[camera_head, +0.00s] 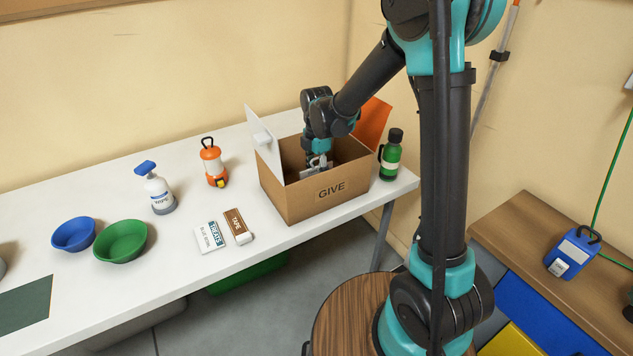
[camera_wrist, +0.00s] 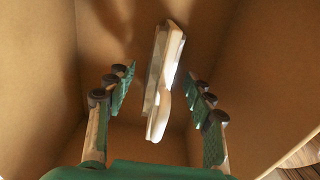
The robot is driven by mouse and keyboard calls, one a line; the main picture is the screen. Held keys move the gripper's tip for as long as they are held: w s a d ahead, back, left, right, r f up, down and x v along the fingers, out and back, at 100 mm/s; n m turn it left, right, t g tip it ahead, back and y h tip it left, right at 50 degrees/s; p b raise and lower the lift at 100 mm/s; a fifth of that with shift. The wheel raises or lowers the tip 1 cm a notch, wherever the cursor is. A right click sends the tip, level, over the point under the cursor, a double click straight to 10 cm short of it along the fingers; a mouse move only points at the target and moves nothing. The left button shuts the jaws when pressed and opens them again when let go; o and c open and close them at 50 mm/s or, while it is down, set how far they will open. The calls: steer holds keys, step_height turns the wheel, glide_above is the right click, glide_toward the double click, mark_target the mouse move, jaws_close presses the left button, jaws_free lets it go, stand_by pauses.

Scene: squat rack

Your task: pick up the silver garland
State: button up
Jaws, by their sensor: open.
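A cardboard box marked GIVE (camera_head: 295,198) stands open on the white table, with my arm reaching down into it. My gripper (camera_wrist: 161,80) is open inside the box in the wrist view. In the head view my gripper (camera_head: 318,166) is partly hidden by the box's front wall. A long, narrow, pale and silvery item (camera_wrist: 163,85) lies in the box, between my two spread fingers in the picture. It may be the silver garland, but its form does not clearly show strands. I see no contact between the fingers and it.
A white panel (camera_head: 264,146) stands at the box's left and an orange one (camera_head: 373,117) behind its right. A green bottle (camera_head: 391,157) stands close on the right. An orange lantern (camera_head: 213,163), a spray bottle (camera_head: 159,193) and bowls (camera_head: 121,242) stand left.

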jaws_close()
stand_by(0.3)
steer(key=shift+r, duration=0.1)
